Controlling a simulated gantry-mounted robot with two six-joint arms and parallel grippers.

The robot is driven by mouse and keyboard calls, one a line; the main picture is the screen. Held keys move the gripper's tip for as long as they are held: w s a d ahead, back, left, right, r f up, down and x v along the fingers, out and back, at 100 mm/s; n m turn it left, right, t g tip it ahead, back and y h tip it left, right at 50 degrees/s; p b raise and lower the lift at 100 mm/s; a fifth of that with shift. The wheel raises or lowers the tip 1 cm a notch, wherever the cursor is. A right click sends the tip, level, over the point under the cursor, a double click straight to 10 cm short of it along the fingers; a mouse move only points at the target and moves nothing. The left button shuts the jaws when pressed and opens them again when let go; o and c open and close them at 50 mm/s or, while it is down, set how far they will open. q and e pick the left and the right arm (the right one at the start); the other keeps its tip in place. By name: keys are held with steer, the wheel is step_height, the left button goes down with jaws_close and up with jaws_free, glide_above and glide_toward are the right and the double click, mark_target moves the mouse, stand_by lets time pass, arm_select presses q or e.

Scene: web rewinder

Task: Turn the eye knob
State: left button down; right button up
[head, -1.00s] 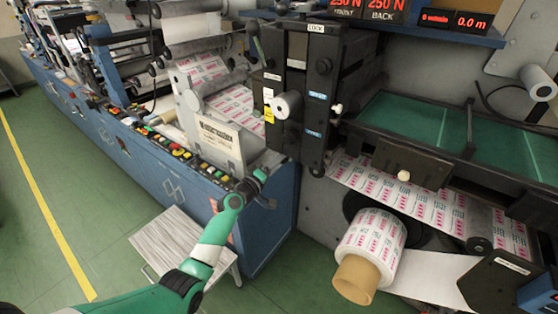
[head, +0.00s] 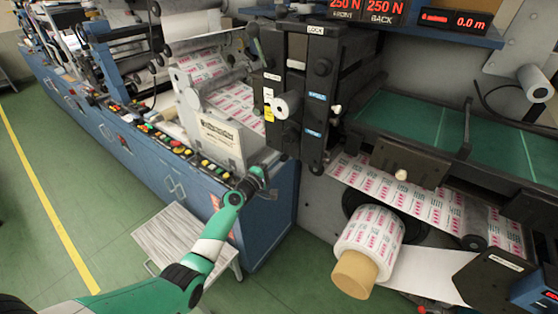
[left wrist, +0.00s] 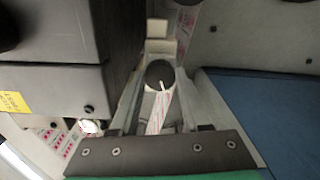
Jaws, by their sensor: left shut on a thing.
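The eye knob (left wrist: 160,74) is a small dark round knob with a white pointer line, seen in the left wrist view. My left gripper (left wrist: 160,66) has its two pale fingers on either side of the knob and is shut on it. In the head view my left gripper (head: 256,174) is at the right end of the blue machine's front, beside the dark upright unit. The knob is hidden there behind the gripper. My right gripper is not in view.
A row of coloured buttons (head: 177,146) runs along the blue cabinet left of my gripper. The dark LOCK unit (head: 317,80) stands close on its right. A printed roll (head: 370,242) sits lower right. A low white-topped stand (head: 184,236) is below my arm.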

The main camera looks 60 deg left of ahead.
arm_select(q)
steer(key=shift+c, duration=1.9)
jaws_free()
steer(key=p+v, duration=0.3)
steer(key=v, duration=0.8)
steer(key=shift+s, duration=0.3)
steer(key=shift+d, duration=0.2)
